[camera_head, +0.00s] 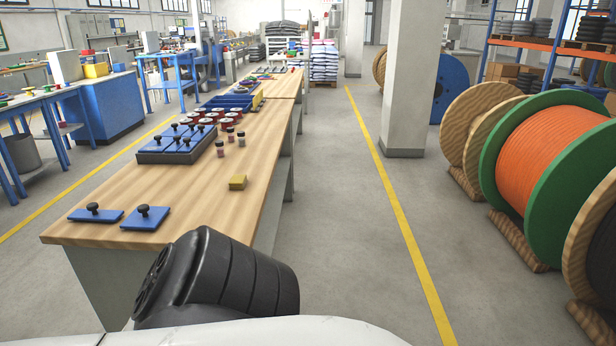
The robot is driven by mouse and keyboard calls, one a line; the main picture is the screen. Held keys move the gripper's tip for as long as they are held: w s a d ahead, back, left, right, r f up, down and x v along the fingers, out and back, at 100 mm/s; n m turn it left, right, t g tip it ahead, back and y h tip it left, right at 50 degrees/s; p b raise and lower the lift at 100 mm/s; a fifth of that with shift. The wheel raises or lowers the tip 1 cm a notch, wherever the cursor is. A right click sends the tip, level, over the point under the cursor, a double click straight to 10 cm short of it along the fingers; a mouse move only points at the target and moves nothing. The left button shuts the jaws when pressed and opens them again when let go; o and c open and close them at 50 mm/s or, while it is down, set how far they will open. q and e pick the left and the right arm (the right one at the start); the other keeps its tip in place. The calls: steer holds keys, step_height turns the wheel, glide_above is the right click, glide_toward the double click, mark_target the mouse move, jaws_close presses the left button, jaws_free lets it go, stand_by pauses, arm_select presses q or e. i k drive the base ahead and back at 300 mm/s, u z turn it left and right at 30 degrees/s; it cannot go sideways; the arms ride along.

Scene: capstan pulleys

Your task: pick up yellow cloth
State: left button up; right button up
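A small yellow folded piece (238,182), which looks like the yellow cloth, lies on the wooden workbench (190,222) near its right edge. Nothing covers it. A black rounded part of my own arm shows at the bottom of the view, in front of the bench's near end. Neither gripper is in view.
Two blue plates with black knobs (145,217) (96,214) lie at the bench's near end. A dark tray with blue knobbed lids (178,144), small jars (241,138) and red-topped round parts (207,120) stand farther back. Large cable reels (548,145) line the right; the aisle floor is clear.

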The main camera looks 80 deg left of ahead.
mark_target(237, 182)
steer(key=u, duration=2.4)
